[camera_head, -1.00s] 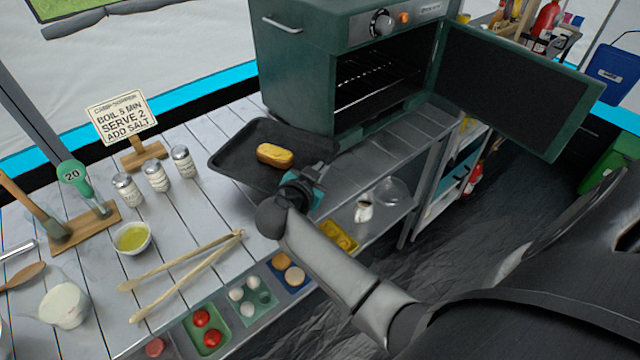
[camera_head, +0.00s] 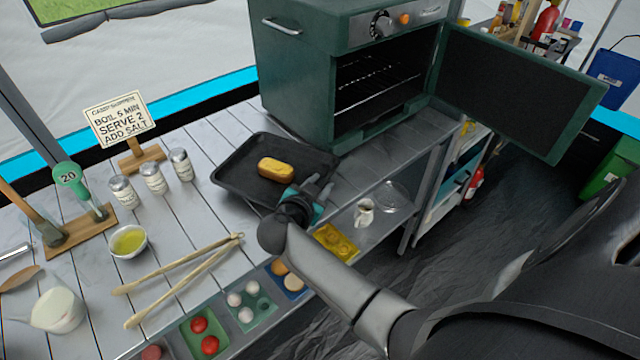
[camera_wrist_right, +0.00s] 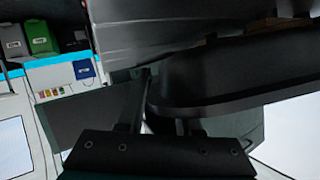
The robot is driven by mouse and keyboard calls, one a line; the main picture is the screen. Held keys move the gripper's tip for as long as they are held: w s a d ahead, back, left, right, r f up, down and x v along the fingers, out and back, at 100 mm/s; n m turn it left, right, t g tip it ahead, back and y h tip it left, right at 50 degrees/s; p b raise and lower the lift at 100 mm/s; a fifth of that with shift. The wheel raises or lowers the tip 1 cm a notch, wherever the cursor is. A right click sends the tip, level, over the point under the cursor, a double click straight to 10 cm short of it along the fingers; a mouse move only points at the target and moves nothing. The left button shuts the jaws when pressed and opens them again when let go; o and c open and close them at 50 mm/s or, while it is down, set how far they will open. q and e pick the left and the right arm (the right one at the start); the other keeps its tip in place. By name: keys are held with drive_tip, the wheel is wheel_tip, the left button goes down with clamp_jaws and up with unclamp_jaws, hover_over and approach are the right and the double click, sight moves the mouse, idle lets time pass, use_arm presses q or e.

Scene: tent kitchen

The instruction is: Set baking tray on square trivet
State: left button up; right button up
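The baking tray (camera_head: 232,178) is a dark shallow tray lying about level on the counter in front of the oven. A yellow loaf-like item (camera_head: 276,169) rests in it. My right gripper (camera_head: 319,187) is at the tray's near right edge, its two fingertips apart. The right wrist view shows the gripper fingers (camera_wrist_right: 160,115) spread, with a dark rim, likely the tray's (camera_wrist_right: 235,105), close beside them. No square trivet shows; whether one lies under the tray is hidden. My left gripper is out of view.
The oven (camera_head: 300,75) stands behind the tray, its door (camera_head: 520,95) open to the right. Wooden tongs (camera_head: 185,275), a bowl (camera_head: 128,242), shakers (camera_head: 152,179) and a sign (camera_head: 120,118) are on the counter (camera_head: 195,215) to the left. A lower shelf holds coloured trays.

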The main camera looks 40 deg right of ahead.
drive_tip(key=shift+r, duration=0.1)
drive_tip(key=p+v, duration=0.3)
drive_tip(key=v, duration=0.7)
drive_tip(key=shift+s+a+r, duration=0.1)
drive_tip(key=shift+a, duration=0.15)
drive_tip(key=shift+v, duration=0.8)
